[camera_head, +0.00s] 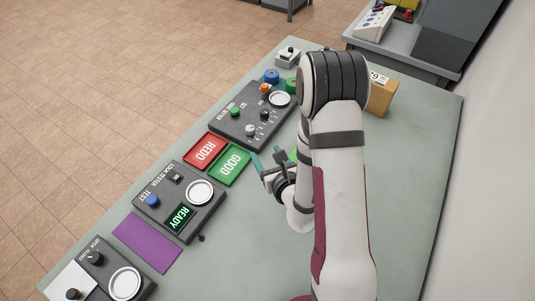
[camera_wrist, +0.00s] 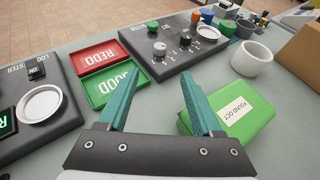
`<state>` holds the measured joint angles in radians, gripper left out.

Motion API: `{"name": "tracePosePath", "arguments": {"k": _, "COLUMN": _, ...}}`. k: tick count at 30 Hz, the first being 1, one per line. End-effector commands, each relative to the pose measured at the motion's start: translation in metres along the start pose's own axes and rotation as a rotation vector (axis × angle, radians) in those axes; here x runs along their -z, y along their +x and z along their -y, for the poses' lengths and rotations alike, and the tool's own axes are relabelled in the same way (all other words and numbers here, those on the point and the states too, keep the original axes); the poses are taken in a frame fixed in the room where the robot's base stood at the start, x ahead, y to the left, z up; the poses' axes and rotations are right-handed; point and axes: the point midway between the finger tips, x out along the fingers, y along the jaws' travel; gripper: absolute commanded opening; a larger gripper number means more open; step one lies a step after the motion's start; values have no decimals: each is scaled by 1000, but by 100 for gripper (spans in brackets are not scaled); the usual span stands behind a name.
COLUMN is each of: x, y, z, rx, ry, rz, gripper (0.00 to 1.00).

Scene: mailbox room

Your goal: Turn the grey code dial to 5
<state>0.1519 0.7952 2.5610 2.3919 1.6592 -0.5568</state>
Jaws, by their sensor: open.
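A light grey dial (camera_wrist: 159,47) stands on a dark control panel (camera_wrist: 140,34) ahead of my gripper in the wrist view. It also shows in the head view as a pale knob (camera_head: 250,130) on the panel (camera_head: 222,121). Its setting is too small to read. Dark knobs (camera_wrist: 185,39) stand to its right, and a green button (camera_wrist: 153,25) is behind it. My gripper (camera_wrist: 158,84) is open and empty, with teal fingers spread apart. In the head view my gripper (camera_head: 266,161) is above the table, near the green GOOD tray and apart from the panel.
Red REDO (camera_wrist: 96,58) and green GOOD (camera_wrist: 117,86) trays lie left of my fingers. A green box (camera_wrist: 232,120) marked FOUND OCT is close at right, with a white cup (camera_wrist: 251,60) beyond. A tester panel (camera_head: 180,200) stands nearer. Bare table (camera_head: 410,170) lies right of my arm.

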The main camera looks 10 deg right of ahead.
Motion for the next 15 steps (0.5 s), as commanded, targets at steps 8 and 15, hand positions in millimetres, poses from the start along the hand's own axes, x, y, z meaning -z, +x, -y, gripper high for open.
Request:
{"name": "tracePosePath", "arguments": {"k": 8, "x": -11, "y": 9, "z": -12, "rx": -64, "ry": -57, "rz": 31, "gripper": 67}}
{"name": "tracePosePath", "arguments": {"k": 15, "x": -89, "y": 27, "z": -128, "rx": -799, "ry": -1236, "rz": 527, "gripper": 67}}
